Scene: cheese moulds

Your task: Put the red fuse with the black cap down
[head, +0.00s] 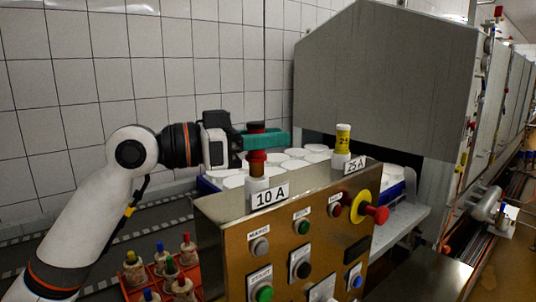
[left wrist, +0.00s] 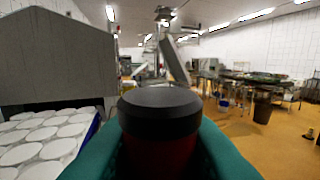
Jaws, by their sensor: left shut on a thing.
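The red fuse with the black cap (head: 257,157) is upright above the white holder (head: 257,187) labelled 10 A, on top of the control box. Its lower end meets or overlaps the holder in the picture; I cannot tell whether it is seated. My left gripper (head: 258,140), with teal fingers, is shut on the fuse just under the cap. In the left wrist view the black cap (left wrist: 160,110) stands between the teal fingers, which hide most of the red body. My right gripper is not in view.
A yellow fuse (head: 343,136) stands in the 25 A holder to the right. The control box (head: 225,235) carries buttons and a red emergency stop (head: 376,214). A red crate (head: 135,293) of several fuses is at lower left. White moulds (head: 297,153) lie behind.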

